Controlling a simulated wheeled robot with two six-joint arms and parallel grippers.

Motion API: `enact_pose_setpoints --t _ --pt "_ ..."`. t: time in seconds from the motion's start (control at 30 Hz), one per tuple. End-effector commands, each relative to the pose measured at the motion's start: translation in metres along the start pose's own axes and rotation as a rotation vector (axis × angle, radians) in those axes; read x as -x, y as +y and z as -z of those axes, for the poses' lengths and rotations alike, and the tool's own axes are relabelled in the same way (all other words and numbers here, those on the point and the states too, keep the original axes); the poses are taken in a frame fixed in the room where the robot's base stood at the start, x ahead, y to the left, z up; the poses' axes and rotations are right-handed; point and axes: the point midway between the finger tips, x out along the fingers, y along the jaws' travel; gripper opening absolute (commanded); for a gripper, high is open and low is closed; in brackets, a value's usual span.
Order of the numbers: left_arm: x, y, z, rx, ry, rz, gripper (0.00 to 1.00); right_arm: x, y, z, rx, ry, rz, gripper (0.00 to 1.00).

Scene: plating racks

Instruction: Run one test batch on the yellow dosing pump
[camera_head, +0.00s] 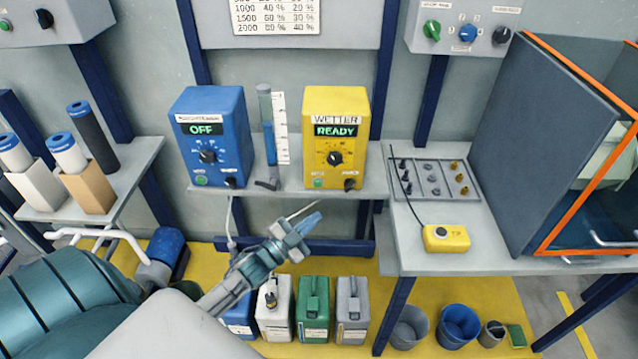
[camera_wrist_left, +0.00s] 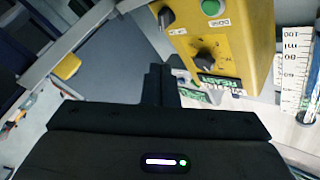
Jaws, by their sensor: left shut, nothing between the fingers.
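The yellow dosing pump (camera_head: 350,110), labelled WETTER, stands on the wall shelf; its display (camera_head: 336,130) reads READY. It has a black dial (camera_head: 334,158), a green button (camera_head: 318,182) and a black knob (camera_head: 350,184). In the left wrist view the pump (camera_wrist_left: 232,22) appears inverted, with its green button (camera_wrist_left: 210,7) and dial (camera_wrist_left: 206,62) visible. My left gripper (camera_head: 306,224) is shut and empty, below and in front of the pump, apart from it. Its closed fingers also show in the left wrist view (camera_wrist_left: 160,82). My right gripper is out of view.
A blue pump (camera_head: 222,118) reading OFF and a graduated cylinder (camera_head: 266,135) with scale stand left of the yellow pump. On the right bench (camera_head: 500,262) are a yellow box (camera_head: 446,238) marked TIP and a tray. Canisters (camera_head: 313,300) and buckets (camera_head: 459,322) stand below.

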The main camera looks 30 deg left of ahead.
Motion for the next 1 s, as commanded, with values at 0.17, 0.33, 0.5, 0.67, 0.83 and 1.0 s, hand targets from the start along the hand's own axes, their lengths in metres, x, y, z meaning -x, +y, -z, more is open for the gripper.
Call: enact_pose_setpoints --t 0.17,0.33,0.5,0.67,0.83,1.0 --pt "-0.002 -0.001 -0.002 0.0 -0.001 0.0 0.0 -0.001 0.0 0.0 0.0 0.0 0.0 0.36" --pt "-0.012 -0.008 -0.01 -0.002 0.0 0.0 0.0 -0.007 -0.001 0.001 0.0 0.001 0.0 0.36" --pt "-0.029 -0.02 -0.023 -0.002 -0.001 0.001 0.0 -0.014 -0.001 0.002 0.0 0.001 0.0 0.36" --pt "-0.044 -0.032 -0.034 -0.002 -0.002 0.001 0.0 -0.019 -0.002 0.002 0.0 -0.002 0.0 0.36" --pt "-0.056 -0.04 -0.041 -0.002 -0.001 0.0 0.0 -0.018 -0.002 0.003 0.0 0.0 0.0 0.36" --pt "-0.061 -0.044 -0.045 0.001 -0.002 0.0 0.0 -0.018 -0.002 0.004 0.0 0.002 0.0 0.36"
